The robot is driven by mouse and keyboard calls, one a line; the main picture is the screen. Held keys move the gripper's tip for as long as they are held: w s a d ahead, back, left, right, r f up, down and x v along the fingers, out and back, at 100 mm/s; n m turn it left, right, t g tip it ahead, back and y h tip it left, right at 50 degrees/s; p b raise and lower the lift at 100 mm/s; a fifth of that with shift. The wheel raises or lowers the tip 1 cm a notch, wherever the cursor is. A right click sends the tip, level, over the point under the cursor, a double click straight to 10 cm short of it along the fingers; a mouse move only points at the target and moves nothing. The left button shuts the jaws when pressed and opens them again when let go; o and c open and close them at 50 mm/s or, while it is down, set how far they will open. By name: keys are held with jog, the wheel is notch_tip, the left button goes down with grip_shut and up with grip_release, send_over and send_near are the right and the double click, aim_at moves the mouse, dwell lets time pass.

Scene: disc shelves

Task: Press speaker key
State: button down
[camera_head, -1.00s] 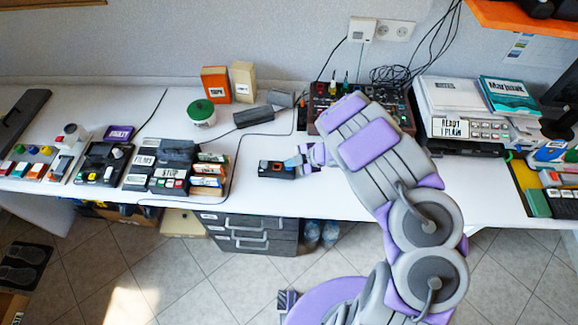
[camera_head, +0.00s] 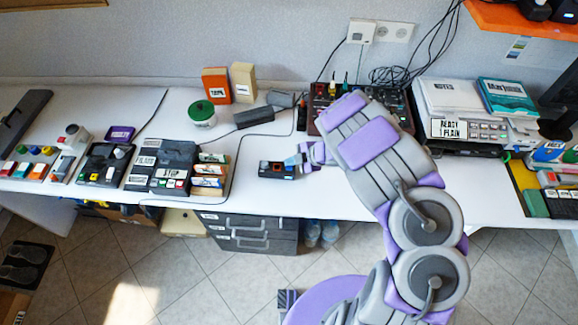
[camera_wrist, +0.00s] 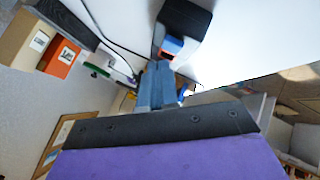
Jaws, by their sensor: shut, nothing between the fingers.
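A small black device (camera_head: 270,174) with an orange key and a blue key lies on the white desk, left of my gripper. It also shows at the top of the wrist view (camera_wrist: 187,20), with a red-orange and a blue patch on its near end. I cannot read any key label, so I cannot tell which one is the speaker key. My gripper (camera_head: 297,159) is shut and empty, with its tip close by the device's right end. In the wrist view its blue-grey fingers (camera_wrist: 158,75) point at the coloured end. I cannot tell whether they touch it.
A black mixer-like box (camera_head: 322,103) with coloured plugs stands behind my arm. A grey bar (camera_head: 254,117) and a green-lidded tub (camera_head: 201,113) lie behind the device. Labelled boxes (camera_head: 208,170) stand to the left. The desk around the device is clear.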

aim_at(292, 168)
jog(key=shift+r, duration=0.1)
notch_tip(292, 168, up, 6)
jog(key=p, duration=0.4)
dwell(0.5)
